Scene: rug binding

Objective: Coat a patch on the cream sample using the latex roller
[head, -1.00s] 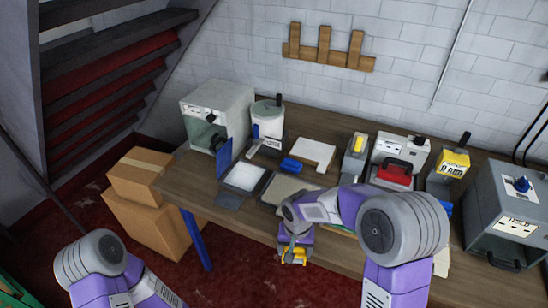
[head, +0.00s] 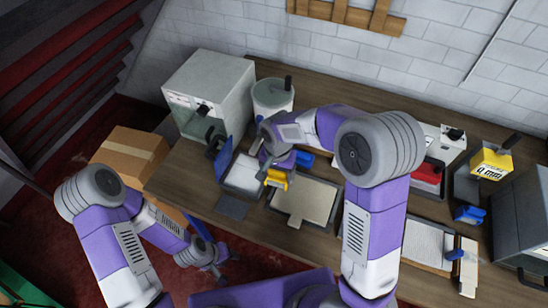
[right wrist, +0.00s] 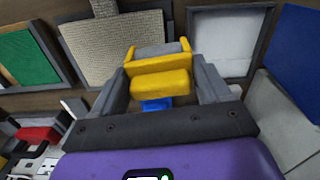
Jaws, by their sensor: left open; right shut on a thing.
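My right gripper (head: 268,165) is shut on the latex roller (head: 277,180), which shows a yellow body and, in the right wrist view, a grey part (right wrist: 158,50) at its far end. It is above the gap between the white tray (head: 243,172) and the cream sample (head: 305,200); whether the roller touches anything below cannot be told. The cream sample lies in a dark frame and shows as a tan weave in the right wrist view (right wrist: 115,50). My left gripper (head: 212,268) is open and empty, low in front of the table.
A grey box machine (head: 208,85) and a white canister (head: 272,97) stand behind the tray. A blue block (head: 304,159) lies behind the sample. A red-fronted device and a yellow-labelled dispenser (head: 491,162) stand at the right. Cardboard boxes (head: 130,150) are at the left.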

